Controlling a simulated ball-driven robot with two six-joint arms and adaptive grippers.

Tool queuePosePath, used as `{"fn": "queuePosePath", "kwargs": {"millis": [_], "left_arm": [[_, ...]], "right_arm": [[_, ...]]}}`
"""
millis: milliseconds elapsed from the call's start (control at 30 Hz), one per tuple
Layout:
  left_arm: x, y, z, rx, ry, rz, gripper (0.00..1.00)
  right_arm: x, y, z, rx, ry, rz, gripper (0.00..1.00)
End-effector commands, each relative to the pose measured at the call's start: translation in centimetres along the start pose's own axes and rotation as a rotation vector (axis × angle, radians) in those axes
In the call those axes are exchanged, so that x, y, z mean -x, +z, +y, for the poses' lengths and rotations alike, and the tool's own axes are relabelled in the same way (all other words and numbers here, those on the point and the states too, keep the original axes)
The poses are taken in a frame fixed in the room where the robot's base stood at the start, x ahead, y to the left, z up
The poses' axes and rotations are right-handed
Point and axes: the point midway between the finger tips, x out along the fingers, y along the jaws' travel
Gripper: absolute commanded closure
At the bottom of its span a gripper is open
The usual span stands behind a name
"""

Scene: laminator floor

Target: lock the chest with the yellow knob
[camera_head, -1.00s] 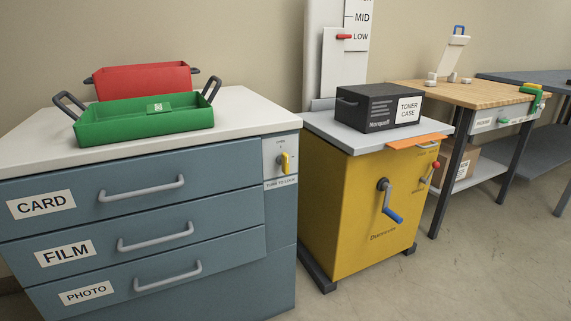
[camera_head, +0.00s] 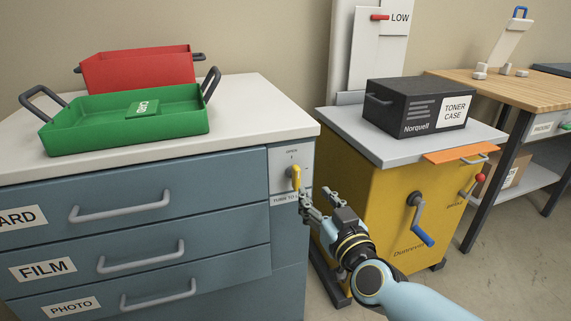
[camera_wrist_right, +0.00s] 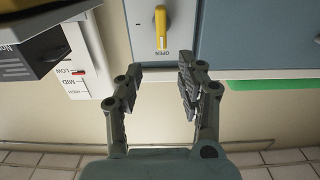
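The chest (camera_head: 240,180) is blue-grey with drawers labelled CARD, FILM and PHOTO, and the drawers look closed. Its yellow knob (camera_head: 295,177) sits on a light panel (camera_head: 278,172) at the front right, below the word OPEN and above TURN TO LOCK. The knob's grip is about upright. My right gripper (camera_head: 317,200) is just right of and below the knob, fingers apart and empty. In the right wrist view the knob (camera_wrist_right: 161,27) lies beyond the open fingertips (camera_wrist_right: 157,78), with a gap between. My left gripper is not in view.
On the chest top are a green tray (camera_head: 75,137) and a red bin (camera_head: 140,70). A yellow machine (camera_head: 375,200) with a blue-handled crank (camera_head: 423,237) and a black toner case (camera_head: 395,107) stands close on the right. Open floor lies in front of it.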

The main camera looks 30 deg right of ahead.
Motion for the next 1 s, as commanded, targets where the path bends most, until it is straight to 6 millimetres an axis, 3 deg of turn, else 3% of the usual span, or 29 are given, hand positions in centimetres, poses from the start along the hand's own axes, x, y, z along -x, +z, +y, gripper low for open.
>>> {"fn": "queuePosePath", "kwargs": {"millis": [67, 300, 600, 767, 1000], "left_arm": [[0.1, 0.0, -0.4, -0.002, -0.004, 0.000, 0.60], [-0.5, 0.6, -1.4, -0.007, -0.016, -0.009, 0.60], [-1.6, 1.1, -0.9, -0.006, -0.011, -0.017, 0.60], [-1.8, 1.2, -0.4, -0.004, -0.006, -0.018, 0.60], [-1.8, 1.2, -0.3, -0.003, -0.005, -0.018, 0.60]], "right_arm": [[-0.7, -0.9, -0.1, -0.001, -0.003, 0.015, 0.62], [-4.6, -0.8, -0.2, 0.000, -0.004, 0.016, 0.62], [-9.9, -0.7, -0.1, 0.002, -0.004, 0.013, 0.62], [-11.1, -0.8, -0.2, 0.000, -0.004, 0.012, 0.62], [-11.2, -0.9, -0.2, 0.001, -0.005, 0.011, 0.62]]}}
